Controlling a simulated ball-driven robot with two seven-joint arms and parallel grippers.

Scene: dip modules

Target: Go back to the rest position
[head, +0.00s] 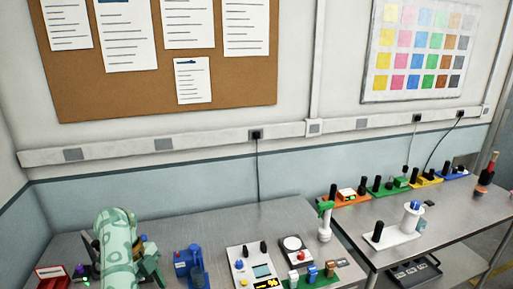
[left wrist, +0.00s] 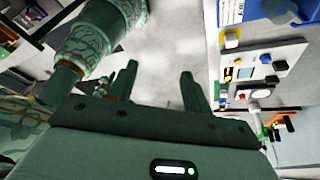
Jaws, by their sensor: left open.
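My left arm, pale green with a darker pattern, comes up from the bottom left in the head view. Its dark green gripper (head: 152,262) is partly hidden beside the arm, over the left part of the near table. In the left wrist view the two fingers of this gripper (left wrist: 160,78) stand apart. Between them is only bare grey surface, and nothing is held.
The near table (head: 215,228) holds a blue device (head: 188,265), a white control panel (head: 252,268), a red-fronted box (head: 52,277) and a white post with a green top (head: 325,222). A second table (head: 345,222) at right carries coloured modules. The near table's back strip is clear.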

